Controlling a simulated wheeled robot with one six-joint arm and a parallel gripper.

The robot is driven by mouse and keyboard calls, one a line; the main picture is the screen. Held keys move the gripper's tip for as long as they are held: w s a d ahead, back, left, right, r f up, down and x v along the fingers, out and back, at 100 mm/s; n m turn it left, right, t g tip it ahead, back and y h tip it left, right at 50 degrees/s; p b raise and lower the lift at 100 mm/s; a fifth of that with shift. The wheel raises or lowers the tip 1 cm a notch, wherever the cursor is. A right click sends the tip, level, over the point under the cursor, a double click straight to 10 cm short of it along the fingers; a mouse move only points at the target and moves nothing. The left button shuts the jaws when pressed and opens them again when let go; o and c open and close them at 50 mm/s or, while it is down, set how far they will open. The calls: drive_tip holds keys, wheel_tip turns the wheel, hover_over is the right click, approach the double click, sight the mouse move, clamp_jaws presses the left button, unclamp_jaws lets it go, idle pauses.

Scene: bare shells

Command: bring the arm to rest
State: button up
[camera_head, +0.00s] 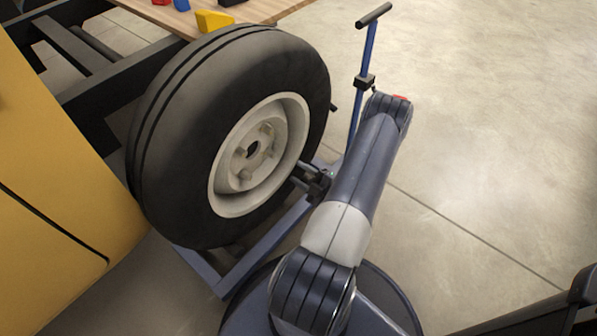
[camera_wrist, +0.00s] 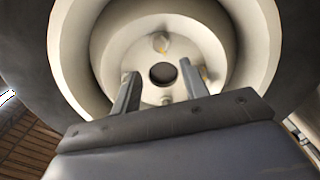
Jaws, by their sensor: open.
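My gripper (camera_wrist: 160,84) is open in the wrist view, its two fingers apart and nothing visible between them. They point at the cream wheel rim (camera_wrist: 240,30), around the view of its dark centre hole (camera_wrist: 162,73). In the head view my gripper (camera_head: 305,179) is small and dark, beside the right side of the wheel's rim (camera_head: 223,195). I cannot tell whether the fingers touch the wheel. My arm reaches up from the lower middle, bends at the top and comes back down toward the wheel; part of its wrist is hidden behind the forearm.
The wheel's black tyre (camera_head: 160,165) stands upright at a blue-grey wheeled frame (camera_head: 262,247) with a tall T-handle (camera_head: 374,15) close behind my arm. A yellow body panel (camera_head: 60,210) is at left. A wooden tabletop (camera_head: 262,8) holds coloured pieces. Concrete floor (camera_head: 490,130) at right is clear.

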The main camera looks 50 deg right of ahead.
sight(275, 156)
drive_tip(key=w, duration=0.3)
drive_tip(key=w+b, duration=0.1)
drive_tip(key=w, duration=0.3)
drive_tip(key=w+a+b, duration=0.1)
drive_tip(key=w, duration=0.2)
drive_tip(key=shift+w, duration=0.4)
drive_tip(key=shift+d, duration=0.1)
